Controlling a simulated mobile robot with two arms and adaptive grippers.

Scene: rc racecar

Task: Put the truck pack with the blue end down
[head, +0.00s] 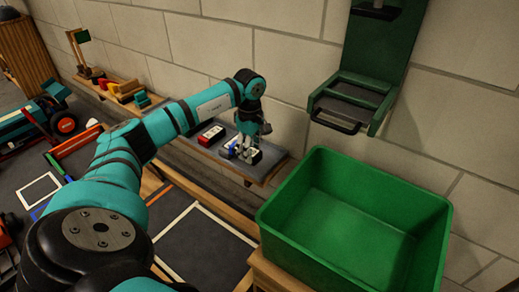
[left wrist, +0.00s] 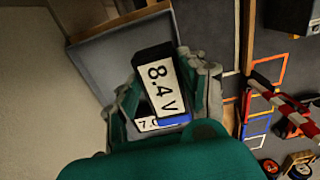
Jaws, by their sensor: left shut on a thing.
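The truck pack (left wrist: 160,80) is a black block with a white "8.4 V" label and a blue end. In the left wrist view its black end is at the top and its blue end at the bottom, by my palm. My left gripper (head: 245,149) is shut on it at the wall shelf (head: 277,170), with fingers on both sides. In the head view the fingers partly cover it, with blue showing at its left. I cannot tell whether it touches the shelf. My right gripper is not in view.
Another pack, red and white (head: 211,135), lies on the shelf to the left. A green bin (head: 300,205) stands at the front right. A green wall bracket with a black handle (head: 345,95) hangs above. Another shelf (head: 105,94) holds small coloured parts.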

